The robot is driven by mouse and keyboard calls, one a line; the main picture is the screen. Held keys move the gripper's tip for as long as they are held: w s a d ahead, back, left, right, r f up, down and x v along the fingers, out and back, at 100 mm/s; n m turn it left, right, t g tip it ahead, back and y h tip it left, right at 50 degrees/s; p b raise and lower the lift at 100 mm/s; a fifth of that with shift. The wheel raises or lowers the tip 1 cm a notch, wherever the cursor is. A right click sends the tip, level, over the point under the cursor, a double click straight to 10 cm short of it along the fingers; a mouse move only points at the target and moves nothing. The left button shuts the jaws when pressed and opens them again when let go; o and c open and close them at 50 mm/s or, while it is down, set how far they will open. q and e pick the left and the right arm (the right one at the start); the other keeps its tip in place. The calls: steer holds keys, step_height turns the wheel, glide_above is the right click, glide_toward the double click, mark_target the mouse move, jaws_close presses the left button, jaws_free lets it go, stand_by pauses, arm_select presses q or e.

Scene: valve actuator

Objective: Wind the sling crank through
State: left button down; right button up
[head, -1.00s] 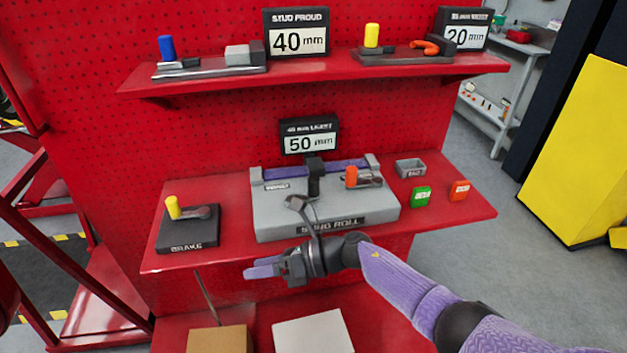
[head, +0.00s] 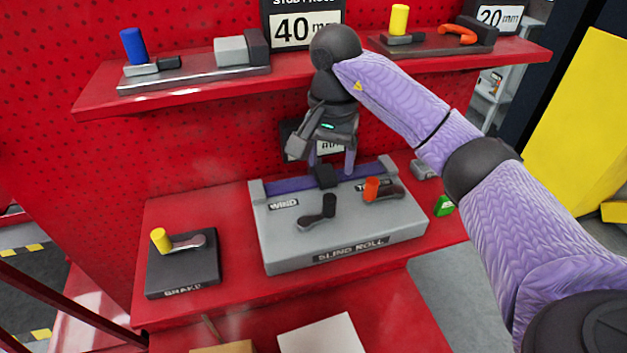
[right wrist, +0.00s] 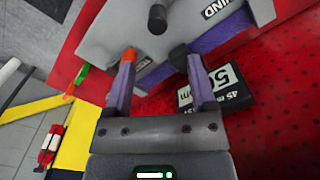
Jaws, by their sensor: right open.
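The grey sling roll unit (head: 290,250) sits on the red shelf, with a purple roll (head: 285,185) along its back. Its black-handled crank (head: 329,207), near the WIND label (head: 284,204), stands on top with its arm toward the left front. The crank's black knob shows at the top of the right wrist view (right wrist: 157,18). My right gripper (head: 331,165) is open and empty, fingers down over the unit's back edge, behind the crank and apart from it. In the right wrist view its purple fingers (right wrist: 160,62) are spread. My left gripper is not in view.
An orange-knobbed lever (head: 371,189) stands right of the crank. A yellow-knobbed brake (head: 160,240) sits left of the unit. A green block (head: 444,205) is at right, partly behind my arm. The upper shelf (head: 200,88) overhangs behind; my wrist is close to its edge.

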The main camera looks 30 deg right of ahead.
mark_target(330, 197)
steer(key=f, duration=0.5)
steer(key=f+b, duration=0.1)
steer(key=f, duration=0.3)
steer(key=shift+s+f, duration=0.2)
steer(key=shift+f, duration=0.2)
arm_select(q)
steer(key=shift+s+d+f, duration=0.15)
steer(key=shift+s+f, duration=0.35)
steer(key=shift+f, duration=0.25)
arm_select(e)
jaws_close()
